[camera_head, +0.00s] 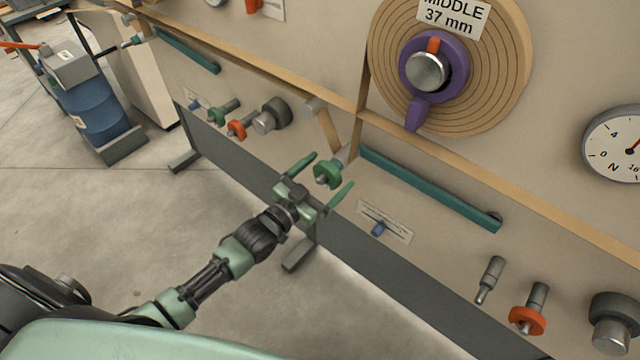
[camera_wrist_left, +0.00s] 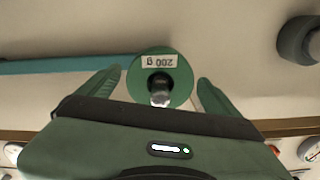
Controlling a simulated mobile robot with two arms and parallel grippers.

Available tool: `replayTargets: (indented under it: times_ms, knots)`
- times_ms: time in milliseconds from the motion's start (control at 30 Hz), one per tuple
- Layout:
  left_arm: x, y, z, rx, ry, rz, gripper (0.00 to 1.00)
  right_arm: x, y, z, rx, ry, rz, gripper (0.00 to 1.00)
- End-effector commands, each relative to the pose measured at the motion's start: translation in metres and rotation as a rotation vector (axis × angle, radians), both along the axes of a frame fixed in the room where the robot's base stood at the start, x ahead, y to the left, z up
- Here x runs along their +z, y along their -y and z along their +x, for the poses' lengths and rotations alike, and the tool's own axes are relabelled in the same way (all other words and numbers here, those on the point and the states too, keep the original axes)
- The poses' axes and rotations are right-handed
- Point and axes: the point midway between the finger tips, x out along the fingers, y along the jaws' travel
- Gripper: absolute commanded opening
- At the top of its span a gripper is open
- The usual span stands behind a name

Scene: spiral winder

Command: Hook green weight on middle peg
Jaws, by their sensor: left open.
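The green weight (camera_head: 326,175) is a round disc on the panel at the end of a short grey peg (camera_head: 344,158). In the left wrist view the green weight (camera_wrist_left: 181,88) shows a "200 g" label, upside down, with a metal pin end in its centre. My left gripper (camera_head: 334,168) is open, with one finger on each side of the weight. In the left wrist view the fingers of my left gripper (camera_wrist_left: 161,75) stand apart from the disc, with small gaps. A bare grey peg (camera_head: 490,278) is at lower right. My right gripper is not in view.
A wooden spiral disc (camera_head: 505,70) marked "MIDDLE 37 mm" has a purple lever (camera_head: 414,115). A teal bar (camera_head: 430,190) runs beside the weight. An orange weight (camera_head: 528,321) and dark knob (camera_head: 614,320) are lower right. Another green weight (camera_head: 216,117) is left.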

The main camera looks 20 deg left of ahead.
Motion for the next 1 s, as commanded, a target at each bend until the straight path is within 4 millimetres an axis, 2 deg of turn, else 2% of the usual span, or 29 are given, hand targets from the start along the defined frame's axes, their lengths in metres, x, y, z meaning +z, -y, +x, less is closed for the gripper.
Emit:
replayTargets:
  times_ms: [100,300,667,933,967,1000]
  knots:
    - [0.001,0.007,0.019,0.001,0.001,0.000,0.93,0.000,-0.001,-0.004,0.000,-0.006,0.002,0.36]
    - [0.000,0.014,0.038,0.001,0.000,-0.001,0.93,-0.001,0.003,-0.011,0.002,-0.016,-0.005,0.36]
    - [-0.001,0.016,0.042,0.000,-0.002,0.000,0.93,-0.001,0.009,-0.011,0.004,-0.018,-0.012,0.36]
    - [-0.001,0.015,0.042,0.000,-0.002,0.000,0.18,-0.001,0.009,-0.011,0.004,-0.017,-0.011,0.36]
    - [-0.001,0.015,0.042,0.000,-0.002,0.000,0.62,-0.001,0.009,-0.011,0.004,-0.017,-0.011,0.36]
    - [-0.001,0.015,0.042,0.000,-0.002,0.000,0.51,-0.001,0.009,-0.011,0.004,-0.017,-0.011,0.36]
